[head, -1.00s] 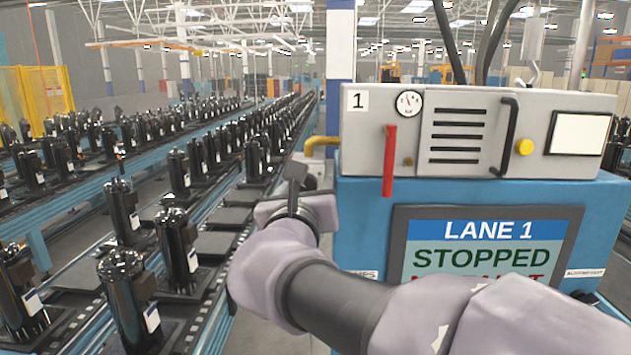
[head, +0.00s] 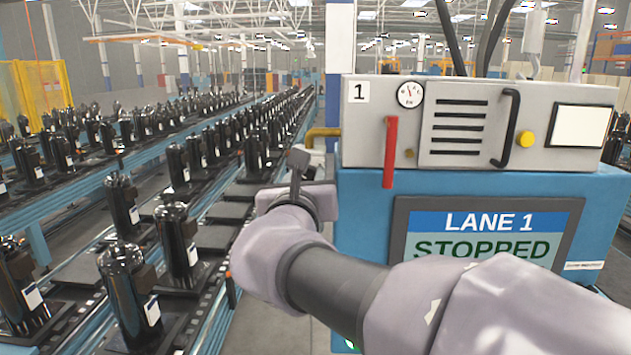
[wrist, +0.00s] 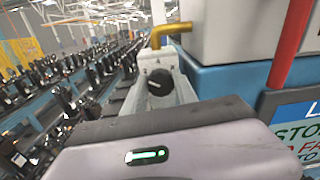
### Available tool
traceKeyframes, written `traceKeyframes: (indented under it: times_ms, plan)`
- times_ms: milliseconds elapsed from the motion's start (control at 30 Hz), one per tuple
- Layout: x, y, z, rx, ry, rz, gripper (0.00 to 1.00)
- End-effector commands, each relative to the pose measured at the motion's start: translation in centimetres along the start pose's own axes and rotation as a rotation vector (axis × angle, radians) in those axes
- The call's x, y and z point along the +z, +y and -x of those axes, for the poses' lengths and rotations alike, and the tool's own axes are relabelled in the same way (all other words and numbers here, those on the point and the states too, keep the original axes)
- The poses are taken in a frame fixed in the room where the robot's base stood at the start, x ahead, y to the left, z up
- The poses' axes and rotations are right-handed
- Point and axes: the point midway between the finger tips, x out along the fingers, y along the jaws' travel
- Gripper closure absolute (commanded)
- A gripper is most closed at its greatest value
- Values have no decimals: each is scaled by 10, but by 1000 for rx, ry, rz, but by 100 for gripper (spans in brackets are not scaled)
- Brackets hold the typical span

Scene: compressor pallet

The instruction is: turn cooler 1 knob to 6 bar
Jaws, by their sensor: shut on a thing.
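The black cooler 1 knob (wrist: 160,83) shows in the wrist view, on a pale upright panel below a yellow pipe. It has a light mark on its face; the scale around it is too small to read. My gripper (wrist: 160,128) fills the bottom of the wrist view, its pale housing with a green light just in front of the knob. Its fingertips are hidden behind the housing, so the grip itself does not show. In the head view my gripper (head: 300,190) is left of the blue cabinet, and hides the knob. A round gauge (head: 410,94) is on the cabinet; its reading is unclear.
The blue and grey cabinet (head: 370,250) stands close right of my gripper, with a red handle (head: 390,152) and a screen (head: 485,222) reading LANE 1 STOPPED. The yellow pipe (head: 322,132) runs just above. Conveyors with several black compressors (head: 125,285) stretch along the left.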

Motion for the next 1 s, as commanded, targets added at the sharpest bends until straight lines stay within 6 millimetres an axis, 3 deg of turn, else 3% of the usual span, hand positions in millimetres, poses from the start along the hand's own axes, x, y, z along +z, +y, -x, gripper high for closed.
traceKeyframes:
  times_ms: [1000]
  plan:
    - [-4,-2,0,6,30,-888,100]
